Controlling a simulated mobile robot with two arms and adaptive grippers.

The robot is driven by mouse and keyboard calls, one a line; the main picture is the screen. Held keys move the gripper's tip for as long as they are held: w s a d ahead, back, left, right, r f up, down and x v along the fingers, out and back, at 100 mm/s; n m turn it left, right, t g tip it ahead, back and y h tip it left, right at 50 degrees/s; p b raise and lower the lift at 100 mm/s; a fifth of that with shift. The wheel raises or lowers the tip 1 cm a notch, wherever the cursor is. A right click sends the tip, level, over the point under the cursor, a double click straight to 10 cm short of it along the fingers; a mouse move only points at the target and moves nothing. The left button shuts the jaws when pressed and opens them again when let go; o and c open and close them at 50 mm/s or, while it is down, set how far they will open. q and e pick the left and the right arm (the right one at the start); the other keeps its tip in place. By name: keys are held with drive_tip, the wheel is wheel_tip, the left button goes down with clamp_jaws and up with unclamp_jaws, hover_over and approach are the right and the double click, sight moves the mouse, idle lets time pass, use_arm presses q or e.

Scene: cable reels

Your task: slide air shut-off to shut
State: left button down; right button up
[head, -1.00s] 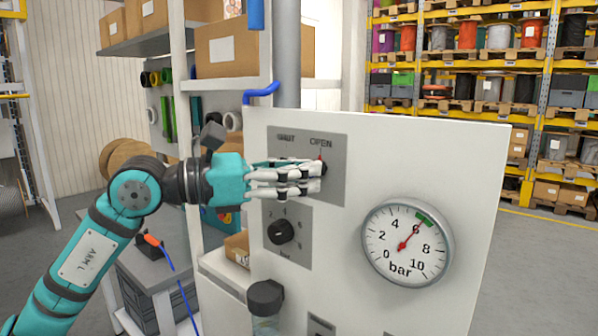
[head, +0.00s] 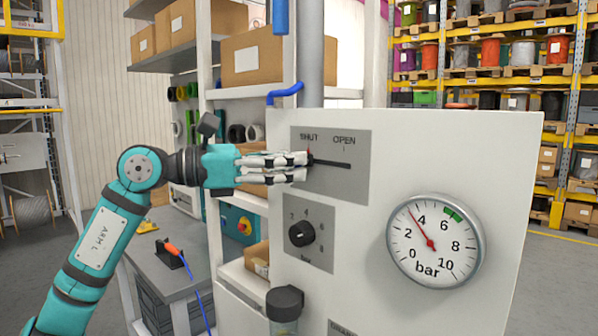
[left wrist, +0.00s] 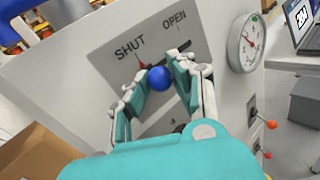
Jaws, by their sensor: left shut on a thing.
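The air shut-off panel (head: 352,190) is a grey plate on a white cabinet, with a straight slot marked SHUT at its left end and OPEN at its right. The slide's blue knob (left wrist: 158,78) sits between my left gripper's fingers, and its red pointer (left wrist: 142,65) is under SHUT. My left gripper (head: 306,166) is shut on this knob at the left end of the slot, and it also shows in the left wrist view (left wrist: 160,72). In the head view the fingers hide most of the knob. My right gripper is not in view.
A pressure gauge (head: 435,241) to the right reads between 2 and 4 bar. A black rotary dial (head: 302,233) is below the slot. A grey bench (head: 180,250) and shelves with boxes stand at left. Space before the panel's right side is clear.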

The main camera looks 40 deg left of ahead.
use_arm(q)
drive_tip(key=shift+a+r, duration=0.1)
drive_tip(key=c, duration=1.4)
unclamp_jaws()
drive_tip(key=o, duration=0.3)
drive_tip(key=shift+a, duration=0.2)
drive_tip(key=shift+o, duration=0.2)
drive_tip(key=v, duration=1.2)
